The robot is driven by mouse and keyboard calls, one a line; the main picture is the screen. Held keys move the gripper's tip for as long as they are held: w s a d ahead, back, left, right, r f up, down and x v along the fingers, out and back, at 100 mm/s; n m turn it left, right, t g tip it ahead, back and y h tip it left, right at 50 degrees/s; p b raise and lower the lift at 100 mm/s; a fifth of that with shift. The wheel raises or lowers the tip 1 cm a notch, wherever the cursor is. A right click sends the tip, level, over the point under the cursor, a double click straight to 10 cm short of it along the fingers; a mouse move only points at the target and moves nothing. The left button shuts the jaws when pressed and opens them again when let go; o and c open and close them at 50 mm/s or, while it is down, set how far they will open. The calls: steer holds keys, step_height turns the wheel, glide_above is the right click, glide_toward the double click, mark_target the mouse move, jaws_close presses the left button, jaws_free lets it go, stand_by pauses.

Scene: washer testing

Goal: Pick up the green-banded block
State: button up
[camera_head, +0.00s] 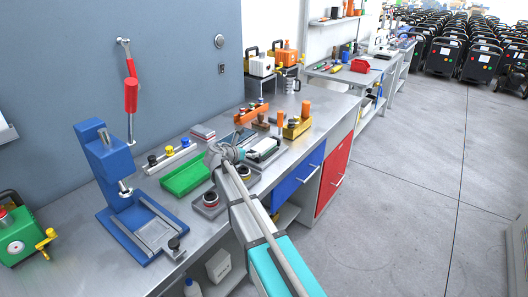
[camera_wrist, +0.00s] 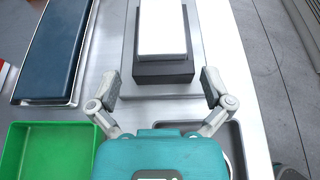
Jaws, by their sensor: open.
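No green band shows clearly on any block in either view. In the wrist view, a block with a white top (camera_wrist: 162,25) and a dark grey lower part (camera_wrist: 163,72) sits on a flat grey plate (camera_wrist: 205,60). My gripper (camera_wrist: 161,84) is open and empty, with one finger on each side of the block's near end and gaps between.
A green tray (camera_head: 186,175) lies left of my gripper, also in the wrist view (camera_wrist: 45,150). A dark blue pad (camera_wrist: 55,45) in a metal-rimmed tray lies at the upper left there. A blue press (camera_head: 118,190) stands left; orange and yellow fixtures (camera_head: 297,126) stand behind.

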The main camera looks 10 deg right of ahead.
mark_target(257, 149)
steer(key=shift+d, duration=0.1)
stand_by(0.3)
steer(key=shift+b+x, duration=0.8)
steer(key=shift+x, duration=1.8)
steer(key=shift+r, duration=0.15)
steer(key=c, duration=1.1)
